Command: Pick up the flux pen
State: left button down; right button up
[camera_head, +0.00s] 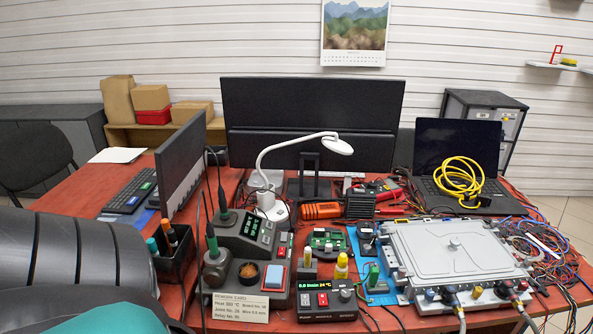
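A black pen holder (176,266) stands at the left front of the red workbench, with several upright pens in it. One pen has an orange top (169,231) and another has a teal-green top (153,246). I cannot tell which, if any, is the flux pen; no label is readable. Two small bottles, a pale one with a tan cap (307,262) and a yellow one (341,266), stand near the bench's front middle. Neither of my grippers shows in the head view.
A soldering station (248,234) with upright irons and a card (240,307) are beside the holder. A grey metal box (450,255), tangled cables (545,255) and a laptop (455,160) crowd the right. A lamp (272,208) and monitors stand behind.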

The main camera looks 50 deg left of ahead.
aim_at(308, 251)
jog(key=u, duration=1.5)
jog(key=z, duration=0.15)
